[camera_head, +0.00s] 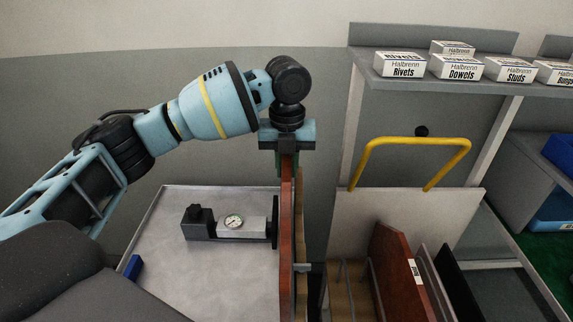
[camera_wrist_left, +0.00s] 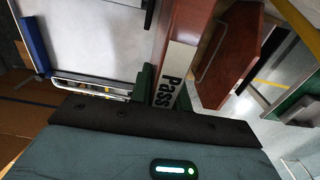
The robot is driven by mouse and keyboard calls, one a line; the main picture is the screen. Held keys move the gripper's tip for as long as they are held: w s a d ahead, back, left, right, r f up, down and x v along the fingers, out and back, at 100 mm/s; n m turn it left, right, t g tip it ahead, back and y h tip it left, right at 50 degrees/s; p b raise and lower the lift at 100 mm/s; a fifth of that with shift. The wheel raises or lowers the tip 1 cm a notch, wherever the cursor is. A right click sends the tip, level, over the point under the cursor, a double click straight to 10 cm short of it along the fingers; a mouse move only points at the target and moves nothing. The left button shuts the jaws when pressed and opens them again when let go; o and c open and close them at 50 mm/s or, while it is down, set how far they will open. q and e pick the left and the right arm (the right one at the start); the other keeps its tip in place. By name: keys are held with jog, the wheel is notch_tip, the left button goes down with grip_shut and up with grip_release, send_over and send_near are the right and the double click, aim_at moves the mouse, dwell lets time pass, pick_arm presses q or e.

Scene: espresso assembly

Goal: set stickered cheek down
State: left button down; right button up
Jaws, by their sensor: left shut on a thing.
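A reddish-brown cheek panel (camera_head: 287,230) hangs upright, edge-on, below my left gripper (camera_head: 287,160). The gripper is shut on its top edge. In the left wrist view the same panel (camera_wrist_left: 192,18) carries a white sticker (camera_wrist_left: 174,72) reading "Pass", close beside the green fingers of my left gripper (camera_wrist_left: 165,88). In the head view the panel stands in front of the right edge of a grey metal tray (camera_head: 180,275). Its lower end runs out of the picture, so I cannot tell whether it touches anything. My right gripper is not in view.
A gauge fixture (camera_head: 230,225) lies on the tray, close left of the panel. A blue block (camera_head: 133,267) sits at the tray's left. At right, a rack holds another red-brown panel (camera_head: 392,265) with a small white label, below a yellow handle (camera_head: 415,142). White boxes (camera_head: 400,65) line a shelf.

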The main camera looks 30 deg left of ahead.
pick_arm(q)
jog(key=shift+f, duration=0.1)
dwell(1.7)
jog(key=shift+f, duration=0.35)
jog(key=c, duration=1.2)
grip_release()
jog(key=shift+c, duration=0.2)
jog(key=shift+r, duration=4.4)
notch_tip(320, 180, up, 8)
